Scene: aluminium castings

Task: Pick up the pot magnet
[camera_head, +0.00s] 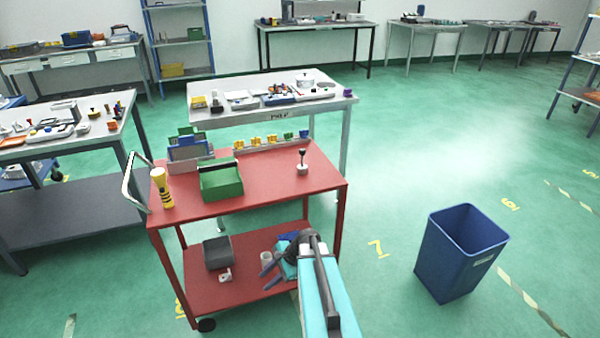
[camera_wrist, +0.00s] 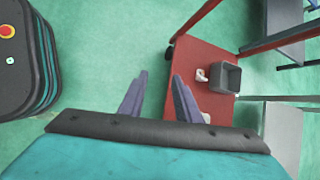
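My gripper (camera_head: 268,272) hangs low at the front right of the red trolley, by its lower shelf. In the wrist view, its two dark purple fingers (camera_wrist: 158,90) stand apart with green floor between them, and nothing is held. No thing is plainly recognisable as the pot magnet. A small pale disc-like base with an upright stem and dark knob (camera_head: 302,166) stands on the trolley's top, at the right; it may be the magnet. A small whitish piece (camera_head: 225,276) lies on the lower shelf and also shows in the wrist view (camera_wrist: 202,75).
A blue waste bin (camera_head: 460,255) stands right, with open floor between.

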